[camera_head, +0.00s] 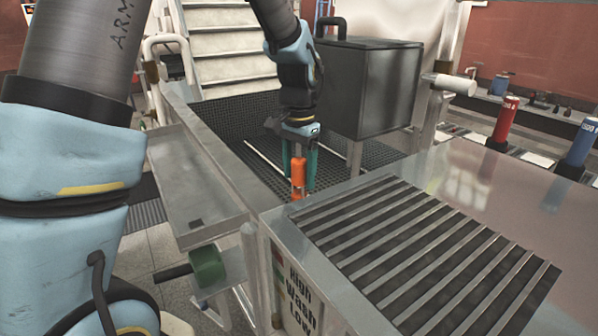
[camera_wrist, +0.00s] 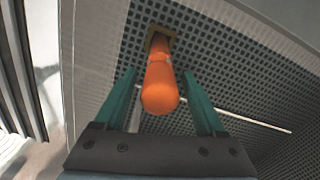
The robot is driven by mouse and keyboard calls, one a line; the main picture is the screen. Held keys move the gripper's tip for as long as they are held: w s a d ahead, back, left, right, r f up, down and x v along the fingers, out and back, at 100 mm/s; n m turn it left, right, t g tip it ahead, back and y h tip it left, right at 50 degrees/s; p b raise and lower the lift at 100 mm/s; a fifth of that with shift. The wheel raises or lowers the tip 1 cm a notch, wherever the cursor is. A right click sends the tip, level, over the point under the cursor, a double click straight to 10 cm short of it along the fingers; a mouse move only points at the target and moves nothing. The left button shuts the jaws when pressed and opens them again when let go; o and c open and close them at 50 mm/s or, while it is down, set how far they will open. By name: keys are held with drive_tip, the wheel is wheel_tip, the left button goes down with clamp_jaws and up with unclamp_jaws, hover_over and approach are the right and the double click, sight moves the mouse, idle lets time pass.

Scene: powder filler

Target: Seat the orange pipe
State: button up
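The orange pipe (camera_head: 298,177) stands roughly upright at the front end of the dark grid floor in the head view. In the wrist view the orange pipe (camera_wrist: 161,84) has its far end at a brown square opening (camera_wrist: 160,38) in the grid. How deep it sits there I cannot tell. My gripper (camera_head: 299,172) points down over the pipe. In the wrist view the green fingers of my gripper (camera_wrist: 159,78) are apart, one on each side of the pipe, with gaps showing between them and it.
A grey lidded box (camera_head: 368,88) stands close behind and right of my gripper. A slatted metal grate (camera_head: 425,255) lies in front right. A red cylinder (camera_head: 504,122) and a blue cylinder (camera_head: 580,145) stand at the far right. Pale rods (camera_head: 262,160) lie on the grid.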

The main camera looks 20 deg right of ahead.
drive_tip(key=shift+o, duration=0.5)
wheel_tip(320, 180, up, 11)
drive_tip(key=shift+f+b, duration=0.1)
drive_tip(key=shift+b, duration=0.65)
